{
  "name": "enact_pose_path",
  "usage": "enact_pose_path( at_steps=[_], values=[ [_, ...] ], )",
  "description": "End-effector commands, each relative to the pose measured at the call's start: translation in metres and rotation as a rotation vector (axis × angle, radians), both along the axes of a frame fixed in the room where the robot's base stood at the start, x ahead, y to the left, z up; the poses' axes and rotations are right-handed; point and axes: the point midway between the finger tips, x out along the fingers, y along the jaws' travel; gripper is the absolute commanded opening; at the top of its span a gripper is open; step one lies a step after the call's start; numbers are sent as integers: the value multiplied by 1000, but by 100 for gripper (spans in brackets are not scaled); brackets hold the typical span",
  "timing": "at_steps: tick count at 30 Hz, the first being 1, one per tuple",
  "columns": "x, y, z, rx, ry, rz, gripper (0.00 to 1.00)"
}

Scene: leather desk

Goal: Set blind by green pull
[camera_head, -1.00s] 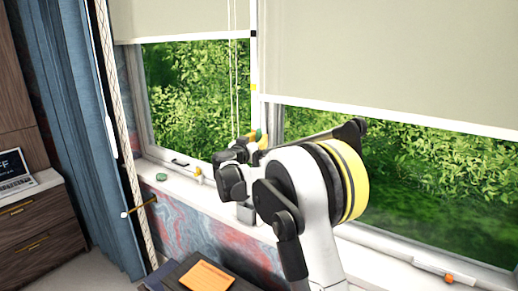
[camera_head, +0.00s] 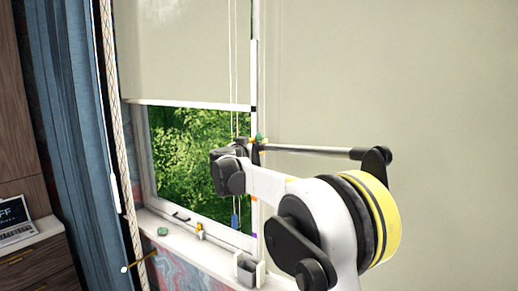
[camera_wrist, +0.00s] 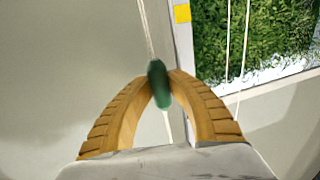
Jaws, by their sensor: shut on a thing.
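The green pull (camera_wrist: 158,85) is a dark green oval on a pale cord, held between the tips of my gripper's two tan fingers (camera_wrist: 161,82) in the wrist view. In the head view the green pull (camera_head: 260,136) shows at the end of my gripper (camera_head: 253,144), in front of the post between the windows. The right blind (camera_head: 350,80) is cream and hangs low, covering the glass I see behind my arm; its bottom edge is not visible. The left blind (camera_head: 185,50) ends higher, with green foliage below it.
A blue pull (camera_head: 235,219) hangs on cords left of the post. The post carries coloured marks, one yellow (camera_wrist: 182,13). A small grey holder (camera_head: 246,270) and small items (camera_head: 163,231) stand on the sill. A blue curtain (camera_head: 85,140) is at left.

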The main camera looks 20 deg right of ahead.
Motion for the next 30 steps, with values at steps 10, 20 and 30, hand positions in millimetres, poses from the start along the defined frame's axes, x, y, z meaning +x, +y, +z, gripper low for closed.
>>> enact_pose_path(
  at_steps=[10, 20, 30],
  values=[
    [0, 1, 5, -4, -1, 1, 0],
    [0, 0, 4, -3, 0, 1, 44],
    [-17, 18, 4, -1, 0, 3, 44]
  ],
)
